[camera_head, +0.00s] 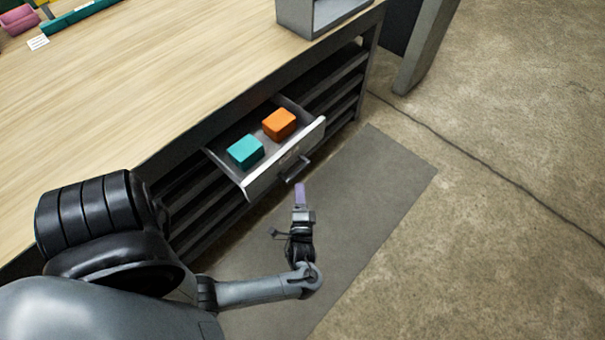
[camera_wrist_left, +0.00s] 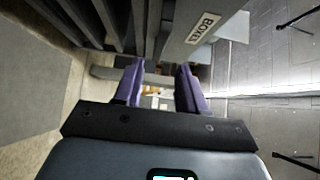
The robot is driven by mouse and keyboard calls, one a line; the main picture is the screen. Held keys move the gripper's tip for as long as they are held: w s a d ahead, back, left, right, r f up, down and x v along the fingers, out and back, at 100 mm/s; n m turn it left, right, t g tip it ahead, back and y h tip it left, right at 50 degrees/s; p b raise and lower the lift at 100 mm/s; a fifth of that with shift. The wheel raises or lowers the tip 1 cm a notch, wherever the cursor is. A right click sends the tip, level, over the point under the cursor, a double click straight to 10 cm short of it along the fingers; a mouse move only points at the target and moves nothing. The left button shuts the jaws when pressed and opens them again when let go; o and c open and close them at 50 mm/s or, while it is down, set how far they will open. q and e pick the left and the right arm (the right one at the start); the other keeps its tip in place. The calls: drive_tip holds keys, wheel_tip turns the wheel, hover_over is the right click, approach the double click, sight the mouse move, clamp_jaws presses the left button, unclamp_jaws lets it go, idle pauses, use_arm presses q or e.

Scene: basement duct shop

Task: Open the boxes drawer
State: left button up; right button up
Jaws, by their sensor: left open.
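The boxes drawer (camera_head: 262,181) stands pulled out from under the workbench, and its inside shows in the head view. A teal box (camera_head: 245,151) and an orange box (camera_head: 279,124) lie in it. Its dark bar handle (camera_head: 297,170) is on the front. In the left wrist view the drawer front carries a "BOXES" label (camera_wrist_left: 204,27). My left gripper (camera_head: 300,190), with purple fingers, is open just in front of the handle. In the wrist view a grey bar, seemingly the handle, crosses near the fingertips (camera_wrist_left: 160,72); contact cannot be told. My right gripper is not in view.
The wooden bench top (camera_head: 150,80) lies above the drawer, with a grey bin (camera_head: 315,15) at its far edge. Dark shelf slots (camera_head: 335,85) flank the drawer. A grey mat (camera_head: 370,190) and open concrete floor lie in front.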

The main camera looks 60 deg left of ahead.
sight(299, 171)
use_arm(q)
drive_tip(key=b+x, duration=0.2)
drive_tip(key=x, duration=0.6)
drive_tip(key=shift+s+a, duration=0.1)
drive_tip(key=shift+a, duration=0.25)
clamp_jaws()
drive_tip(key=shift+d, duration=0.1)
